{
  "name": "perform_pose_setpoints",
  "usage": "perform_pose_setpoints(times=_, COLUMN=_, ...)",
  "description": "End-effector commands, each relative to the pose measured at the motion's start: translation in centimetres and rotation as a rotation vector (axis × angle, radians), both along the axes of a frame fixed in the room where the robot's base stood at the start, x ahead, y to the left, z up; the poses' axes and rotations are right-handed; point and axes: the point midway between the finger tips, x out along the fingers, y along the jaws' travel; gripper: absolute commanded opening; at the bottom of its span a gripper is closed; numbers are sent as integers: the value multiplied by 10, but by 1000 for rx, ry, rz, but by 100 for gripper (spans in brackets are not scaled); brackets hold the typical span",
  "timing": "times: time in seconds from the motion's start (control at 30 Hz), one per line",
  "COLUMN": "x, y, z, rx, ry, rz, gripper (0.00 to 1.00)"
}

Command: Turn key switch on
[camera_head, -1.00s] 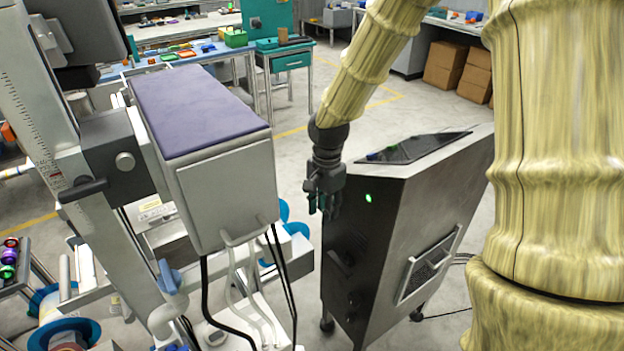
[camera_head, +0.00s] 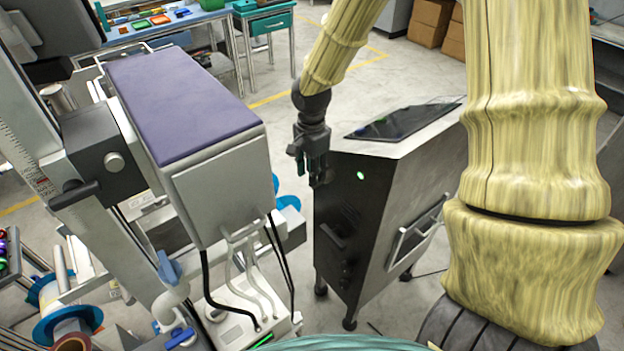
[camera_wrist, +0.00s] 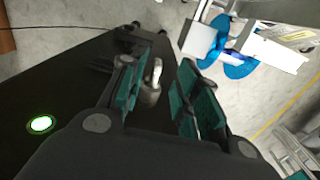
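The key switch, with a small silver key (camera_wrist: 155,76) in a round metal base, sits on the dark face of a console (camera_head: 345,215). In the wrist view it shows between my two fingers, closer to the left one. My gripper (camera_wrist: 168,92) has teal pads and is open, with a clear gap between the fingers. I cannot tell whether a finger touches the key. In the head view my gripper (camera_head: 317,170) hangs at the console's upper left edge and hides the key switch. A lit green button (camera_wrist: 41,124) is on the same face.
A machine with a purple-topped box (camera_head: 180,105) stands close on the left of my gripper. Hoses and cables hang below it. A workbench (camera_head: 165,28) and a teal drawer unit (camera_head: 262,25) are behind. Open floor lies behind the console.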

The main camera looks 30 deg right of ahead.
Motion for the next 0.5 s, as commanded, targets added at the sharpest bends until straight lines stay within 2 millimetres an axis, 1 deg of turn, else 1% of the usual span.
perform_pose_setpoints(times=0.1, x=-1, y=0, z=-14, rx=2, ry=2, rz=-1, gripper=32)
perform_pose_setpoints(times=0.3, x=-1, y=-1, z=-32, rx=1, ry=1, rz=-2, gripper=32)
perform_pose_setpoints(times=0.5, x=-2, y=-1, z=-41, rx=1, ry=1, rz=-2, gripper=32)
